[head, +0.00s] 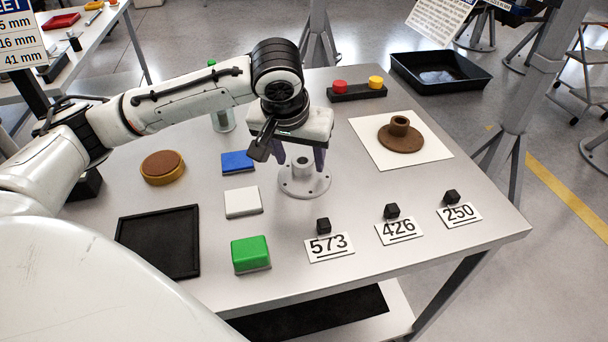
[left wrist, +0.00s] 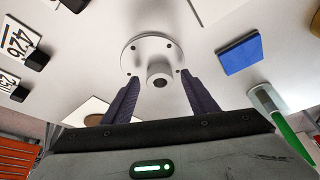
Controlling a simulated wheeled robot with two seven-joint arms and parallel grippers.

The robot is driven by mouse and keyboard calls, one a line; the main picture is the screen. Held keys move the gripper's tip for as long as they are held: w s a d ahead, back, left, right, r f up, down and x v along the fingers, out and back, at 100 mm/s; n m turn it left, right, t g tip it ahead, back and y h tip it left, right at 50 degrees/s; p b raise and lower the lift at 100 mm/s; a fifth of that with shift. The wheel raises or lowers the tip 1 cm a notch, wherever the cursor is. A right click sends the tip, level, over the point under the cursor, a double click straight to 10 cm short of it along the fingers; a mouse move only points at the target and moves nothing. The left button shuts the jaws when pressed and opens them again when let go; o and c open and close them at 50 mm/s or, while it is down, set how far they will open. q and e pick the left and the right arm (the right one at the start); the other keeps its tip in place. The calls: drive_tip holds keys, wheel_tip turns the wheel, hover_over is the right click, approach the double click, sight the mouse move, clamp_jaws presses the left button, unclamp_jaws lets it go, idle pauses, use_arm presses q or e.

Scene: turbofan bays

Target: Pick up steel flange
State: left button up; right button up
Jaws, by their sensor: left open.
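The steel flange (head: 305,184) is a light grey disc with bolt holes and a raised hub, lying flat on the table (head: 290,264). My left gripper (head: 303,158) is over it with its dark fingers pointing down around the hub. In the left wrist view the two fingertips (left wrist: 155,90) are spread on either side of the hub of the flange (left wrist: 152,54), and the jaws are open. I cannot tell whether a finger touches the hub. A rusty brown flange (head: 401,135) lies on a white sheet at the right. My right gripper is not in view.
Number cards 573 (head: 329,247), 426 (head: 399,230) and 250 (head: 459,214) lie along the front, each with a black block. Blue (head: 237,162), white (head: 243,202) and green (head: 250,254) blocks are left of the flange. A black tray (head: 160,241) lies front left. A button box (head: 357,92) stands behind.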

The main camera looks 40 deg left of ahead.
use_arm(q)
drive_tip(key=shift+w+f, duration=0.15)
drive_tip(key=shift+f, duration=0.2)
drive_tip(key=shift+c, duration=0.4)
clamp_jaws()
drive_tip(key=shift+r, duration=0.1)
